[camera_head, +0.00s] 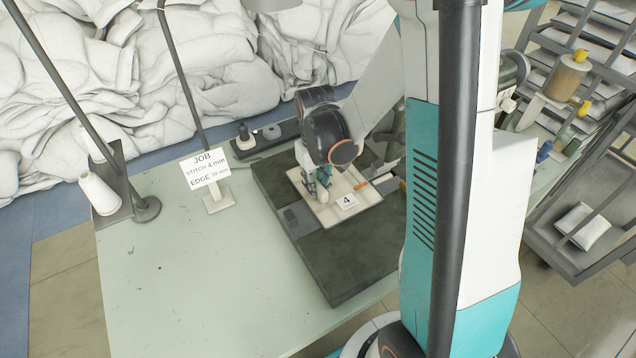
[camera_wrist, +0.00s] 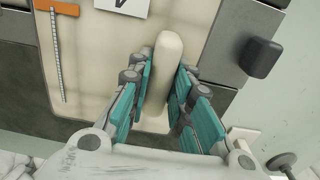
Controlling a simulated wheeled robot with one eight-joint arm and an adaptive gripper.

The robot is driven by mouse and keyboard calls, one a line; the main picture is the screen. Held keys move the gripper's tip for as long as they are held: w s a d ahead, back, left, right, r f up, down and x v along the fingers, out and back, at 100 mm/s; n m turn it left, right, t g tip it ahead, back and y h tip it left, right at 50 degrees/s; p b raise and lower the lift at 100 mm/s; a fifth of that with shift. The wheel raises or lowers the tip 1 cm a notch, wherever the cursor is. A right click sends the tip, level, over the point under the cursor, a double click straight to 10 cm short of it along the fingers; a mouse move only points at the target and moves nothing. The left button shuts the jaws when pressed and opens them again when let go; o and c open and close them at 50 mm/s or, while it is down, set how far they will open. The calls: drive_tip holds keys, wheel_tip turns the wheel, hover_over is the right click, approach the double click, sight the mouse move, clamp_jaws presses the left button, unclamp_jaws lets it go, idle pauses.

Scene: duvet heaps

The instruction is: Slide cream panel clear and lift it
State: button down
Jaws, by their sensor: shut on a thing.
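The cream panel (camera_head: 368,196) lies in the dark grey bed (camera_head: 345,262) on the table, with a small card marked 4 (camera_head: 346,202) on it. The panel also shows in the wrist view (camera_wrist: 100,75). A raised cream bar (camera_wrist: 168,50) stands on the panel. My gripper (camera_head: 318,184) is over the panel, its teal fingers on both sides of the bar. In the wrist view my gripper (camera_wrist: 166,80) is shut on this bar. Part of the bar between the fingers is hidden. Whether the panel touches the bed all round I cannot tell.
A dark block (camera_wrist: 264,57) sits beside the panel. An orange-ended strip (camera_wrist: 57,50) lies on it. White duvet heaps (camera_head: 170,75) lie behind. The table's front left (camera_head: 190,285) is clear.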

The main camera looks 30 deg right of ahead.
drive_tip(key=c, duration=1.4)
unclamp_jaws()
drive_tip(key=shift+o, duration=0.2)
drive_tip(key=shift+r, duration=0.1)
wheel_tip(320, 180, up, 12)
drive_tip(key=s+a+r+t, duration=0.7)
drive_tip(key=s+r, duration=0.1)
drive_tip(key=s, duration=0.4)
drive_tip(key=shift+s+a, duration=0.2)
drive_tip(key=shift+s, duration=0.15)
